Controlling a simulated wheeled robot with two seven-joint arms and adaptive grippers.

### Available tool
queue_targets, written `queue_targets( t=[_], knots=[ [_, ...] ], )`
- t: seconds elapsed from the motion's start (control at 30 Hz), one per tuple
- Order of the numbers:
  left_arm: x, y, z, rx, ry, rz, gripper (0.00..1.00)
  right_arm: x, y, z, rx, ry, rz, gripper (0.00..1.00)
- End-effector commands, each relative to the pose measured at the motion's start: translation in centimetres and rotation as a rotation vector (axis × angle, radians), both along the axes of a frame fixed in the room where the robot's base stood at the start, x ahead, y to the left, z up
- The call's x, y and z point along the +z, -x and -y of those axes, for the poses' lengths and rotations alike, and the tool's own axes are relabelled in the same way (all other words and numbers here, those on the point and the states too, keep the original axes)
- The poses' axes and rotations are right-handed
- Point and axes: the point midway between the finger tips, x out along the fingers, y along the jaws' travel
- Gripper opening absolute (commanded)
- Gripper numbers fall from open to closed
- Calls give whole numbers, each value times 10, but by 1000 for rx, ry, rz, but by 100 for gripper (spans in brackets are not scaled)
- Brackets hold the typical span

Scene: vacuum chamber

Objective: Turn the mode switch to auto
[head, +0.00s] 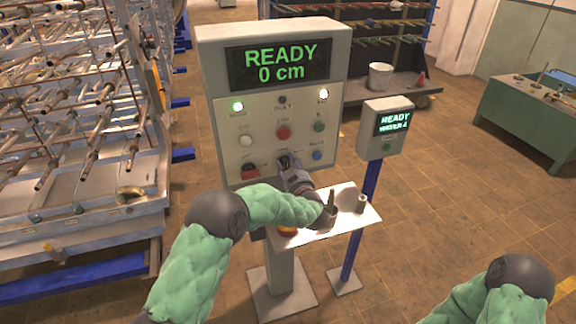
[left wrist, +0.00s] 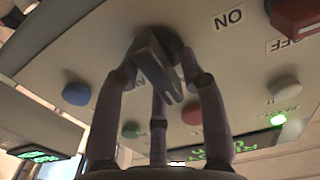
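The grey control cabinet (head: 210,60) stands upright in front of me. Its screen (head: 278,64) reads READY 0 cm. The mode switch (left wrist: 160,65) is a grey lever knob low on the panel, seen upside down in the left wrist view. My left gripper (head: 286,166) is at the panel's lower middle and hides most of the switch in the head view. In the left wrist view the fingers of my left gripper (left wrist: 160,75) bend in around the knob and appear closed on it. The switch's position labels are hidden. My right gripper is out of view; only its arm shows.
A red switch (left wrist: 297,14) is beside the mode switch, with ON and OFF labels. A blue button (left wrist: 76,94) is on the other side. A white shelf (head: 345,212) with small parts is below my left forearm. A smaller display box (head: 372,140) stands to the right.

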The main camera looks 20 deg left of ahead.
Motion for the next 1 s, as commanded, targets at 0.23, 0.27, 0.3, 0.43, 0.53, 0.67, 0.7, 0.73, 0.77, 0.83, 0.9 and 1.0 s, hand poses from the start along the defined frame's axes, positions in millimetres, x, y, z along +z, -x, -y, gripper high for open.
queue_targets(
  t=[0.23,0.27,0.3,0.43,0.53,0.67,0.7,0.73,0.77,0.83,0.9,1.0],
  knots=[
    [0,0,0,0,0,0,0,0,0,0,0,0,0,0],
    [0,0,0,0,-1,-1,0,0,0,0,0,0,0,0],
    [0,0,0,0,-3,-2,0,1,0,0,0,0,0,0],
    [1,0,0,0,-20,-15,0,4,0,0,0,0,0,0],
    [1,0,0,1,-49,-34,0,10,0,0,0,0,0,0],
    [1,0,1,0,-110,-77,0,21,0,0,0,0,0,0],
    [1,-1,1,0,-134,-93,0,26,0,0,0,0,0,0],
    [2,-1,1,-1,-154,-106,0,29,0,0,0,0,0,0],
    [2,-1,2,-1,-174,-120,0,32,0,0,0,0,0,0],
    [2,-1,2,0,-225,-154,0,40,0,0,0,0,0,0],
    [1,-1,2,0,-279,-191,0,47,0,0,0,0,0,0],
    [0,-2,3,0,-358,-244,0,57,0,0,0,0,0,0]
  ],
)
